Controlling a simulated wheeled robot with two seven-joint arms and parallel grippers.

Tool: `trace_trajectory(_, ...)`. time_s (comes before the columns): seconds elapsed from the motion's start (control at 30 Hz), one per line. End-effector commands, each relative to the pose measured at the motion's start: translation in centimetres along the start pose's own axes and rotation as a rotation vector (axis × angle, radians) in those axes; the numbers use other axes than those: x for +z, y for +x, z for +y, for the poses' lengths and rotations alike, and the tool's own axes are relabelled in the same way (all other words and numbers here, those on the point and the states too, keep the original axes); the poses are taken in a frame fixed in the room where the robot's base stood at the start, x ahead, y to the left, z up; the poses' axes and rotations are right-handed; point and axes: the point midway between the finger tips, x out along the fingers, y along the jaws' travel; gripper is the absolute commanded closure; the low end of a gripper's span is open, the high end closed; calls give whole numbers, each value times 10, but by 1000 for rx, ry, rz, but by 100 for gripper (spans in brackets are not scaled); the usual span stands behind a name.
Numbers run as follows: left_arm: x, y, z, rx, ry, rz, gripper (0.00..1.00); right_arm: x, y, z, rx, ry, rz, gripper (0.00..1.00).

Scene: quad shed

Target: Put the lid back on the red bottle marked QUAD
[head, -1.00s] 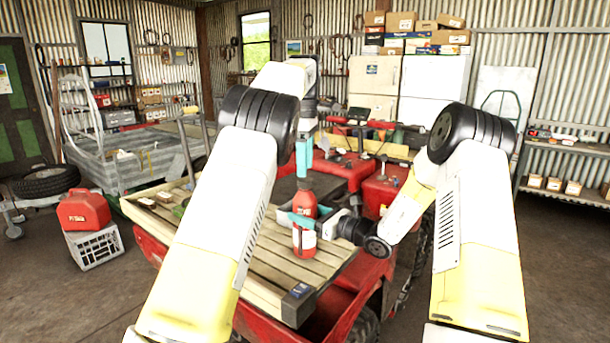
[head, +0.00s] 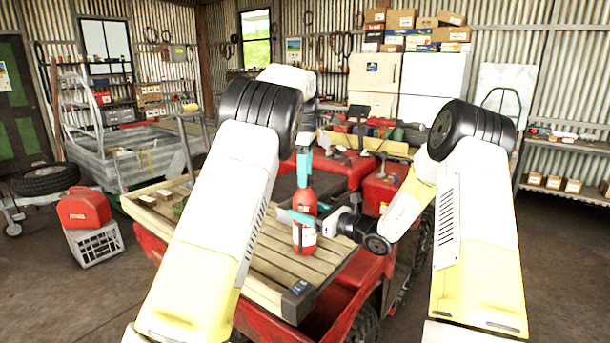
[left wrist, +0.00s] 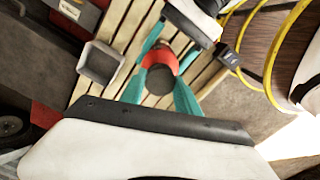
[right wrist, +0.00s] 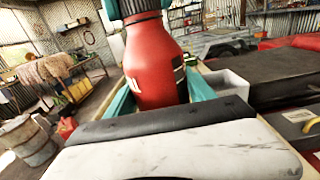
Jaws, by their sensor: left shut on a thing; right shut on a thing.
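The red bottle (head: 304,232) stands upright on the wooden slatted deck of the red quad; its marking is too small to read. It also shows in the right wrist view (right wrist: 156,62). My right gripper (head: 303,218) is shut around the bottle's body from the right. My left gripper (head: 304,178) points down just above the bottle, shut on the dark round lid (left wrist: 161,80). In the left wrist view the lid lies over the red bottle top (left wrist: 160,60). In the right wrist view the lid is at the neck; I cannot tell whether it is seated.
The slatted deck (head: 285,262) is mostly clear around the bottle. A small grey tray (left wrist: 100,62) sits on it near the bottle, and also shows in the right wrist view (right wrist: 228,84). Red cases (head: 343,168) with tools stand behind. A red jerrycan (head: 84,207) on a crate is far left.

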Motion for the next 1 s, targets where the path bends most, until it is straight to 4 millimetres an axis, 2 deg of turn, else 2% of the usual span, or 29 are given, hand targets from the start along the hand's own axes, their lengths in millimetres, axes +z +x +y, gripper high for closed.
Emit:
trace_trajectory(0.17, 0, 0, 0, 1, 49, -1, 100, 0, 0, 0, 0, 0, 1, 100)
trace_trajectory(0.27, 0, 0, 0, 1, 201, -2, 100, 0, 0, 0, 0, -1, 1, 100)
trace_trajectory(1.0, -1, 2, 0, 2, 1988, -2, 100, 0, 0, 0, 1, 0, 0, 100)
